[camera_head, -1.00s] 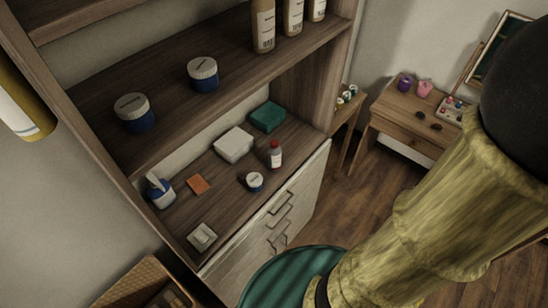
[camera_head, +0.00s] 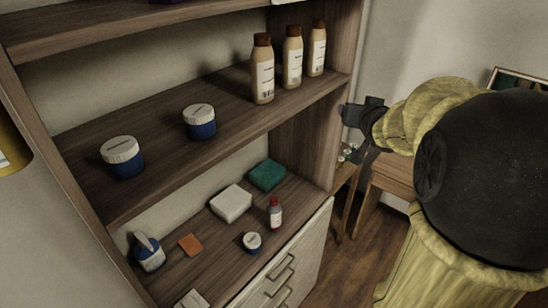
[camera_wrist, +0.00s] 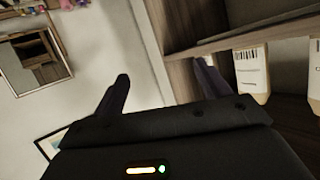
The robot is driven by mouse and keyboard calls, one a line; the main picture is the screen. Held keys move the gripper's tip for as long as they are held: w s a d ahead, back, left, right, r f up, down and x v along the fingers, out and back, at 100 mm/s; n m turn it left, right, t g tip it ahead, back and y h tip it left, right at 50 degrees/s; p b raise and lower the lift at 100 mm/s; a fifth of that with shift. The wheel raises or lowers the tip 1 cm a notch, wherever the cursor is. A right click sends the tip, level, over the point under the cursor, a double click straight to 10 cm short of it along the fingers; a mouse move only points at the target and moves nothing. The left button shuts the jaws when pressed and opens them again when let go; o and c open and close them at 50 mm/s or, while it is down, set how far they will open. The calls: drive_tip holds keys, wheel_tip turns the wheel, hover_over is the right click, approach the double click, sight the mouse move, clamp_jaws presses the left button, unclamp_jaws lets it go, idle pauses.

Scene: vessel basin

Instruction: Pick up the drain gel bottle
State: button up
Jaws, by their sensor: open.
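No label is readable, so I cannot tell which bottle is the drain gel. Three tan bottles with brown caps stand upright on the middle shelf: left (camera_head: 263,72), middle (camera_head: 292,58) and right (camera_head: 317,50). Two pale labelled bottles show at the right of the wrist view, one nearer the fingers (camera_wrist: 252,75). A blue-and-white bottle (camera_head: 149,253) and a small red-capped bottle (camera_head: 275,215) stand on the lower shelf. My gripper (camera_head: 348,115) is open and empty by the shelf unit's right side panel; its spread fingers also show in the wrist view (camera_wrist: 160,75).
Two blue jars with white lids, left (camera_head: 122,158) and right (camera_head: 200,122), stand on the middle shelf (camera_head: 165,110). Below are a white box (camera_head: 231,203), a green block (camera_head: 266,175), an orange square (camera_head: 190,244) and a small jar (camera_head: 252,243).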

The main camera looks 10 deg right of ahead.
drive_tip(key=s+a+f+n+g+y+b, duration=0.1)
drive_tip(key=s+a+f+g, duration=0.15)
drive_tip(key=a+f, duration=0.4)
drive_tip(key=s+a+f+n+g+y+b, duration=0.1)
drive_tip(key=s+a+f+g, duration=0.15)
drive_tip(key=f, duration=0.65)
drive_tip(key=s+a+f+n+g+y+b, duration=0.1)
drive_tip(key=s+a+f+g, duration=0.4)
drive_tip(key=s+a+f, duration=0.5)
drive_tip(key=s+f+n+y, duration=0.1)
drive_tip(key=s, duration=0.3)
drive_tip(key=shift+a+n+g, duration=0.15)
drive_tip(key=shift+n+g, duration=0.15)
drive_tip(key=shift+w+r, duration=0.1)
drive_tip(key=shift+c, duration=0.4)
